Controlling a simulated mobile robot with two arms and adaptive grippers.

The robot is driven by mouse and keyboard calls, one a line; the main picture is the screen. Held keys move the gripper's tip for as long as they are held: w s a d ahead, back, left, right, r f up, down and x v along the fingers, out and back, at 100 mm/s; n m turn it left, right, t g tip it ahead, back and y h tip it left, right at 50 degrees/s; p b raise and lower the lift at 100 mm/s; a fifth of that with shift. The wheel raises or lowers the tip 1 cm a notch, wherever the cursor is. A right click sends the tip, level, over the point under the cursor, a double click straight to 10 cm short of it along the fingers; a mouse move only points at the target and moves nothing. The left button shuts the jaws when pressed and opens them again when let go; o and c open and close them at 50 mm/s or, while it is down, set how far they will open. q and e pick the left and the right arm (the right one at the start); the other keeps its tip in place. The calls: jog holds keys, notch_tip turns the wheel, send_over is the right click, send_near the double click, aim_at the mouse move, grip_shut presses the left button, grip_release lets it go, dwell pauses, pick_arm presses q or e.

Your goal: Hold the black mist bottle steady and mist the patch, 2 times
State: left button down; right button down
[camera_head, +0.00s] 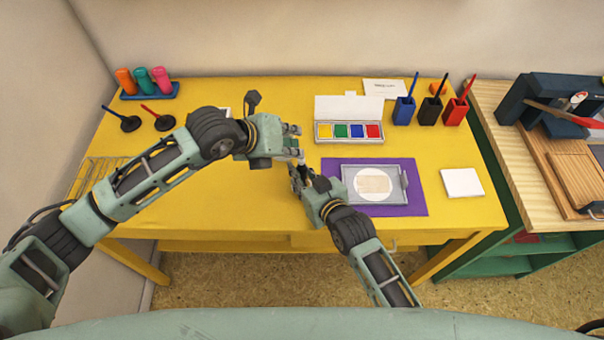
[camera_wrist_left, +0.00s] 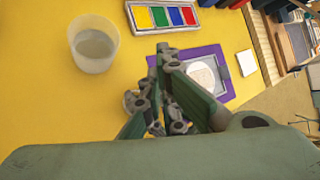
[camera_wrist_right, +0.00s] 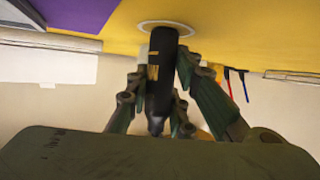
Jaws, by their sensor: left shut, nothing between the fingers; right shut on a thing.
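The black mist bottle (camera_wrist_right: 160,75), with a small gold mark, stands between the fingers of my right gripper (camera_wrist_right: 155,95) in the right wrist view. In the head view my right gripper (camera_head: 298,172) is left of the purple mat, and the bottle is mostly hidden there. My left gripper (camera_head: 296,143) is shut and empty, just above and close to the right one; I cannot tell whether it touches the bottle. The beige patch (camera_head: 374,184) lies on a white disc in a grey tray (camera_head: 405,181), right of both grippers. The left wrist view shows the disc partly (camera_wrist_left: 203,72).
The purple mat (camera_head: 417,206) lies under the tray. A paint box (camera_head: 348,131) is behind it, and a white pad (camera_head: 462,182) is to the right. A translucent cup (camera_wrist_left: 95,45) stands near my left gripper. Black, blue and red brush holders stand at the back right.

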pick_arm(q)
jog(key=shift+r, duration=0.35)
jog(key=shift+r, duration=3)
notch_tip(320, 180, down, 6)
dwell(0.6)
jog(key=shift+f, duration=0.1)
dwell(1.2)
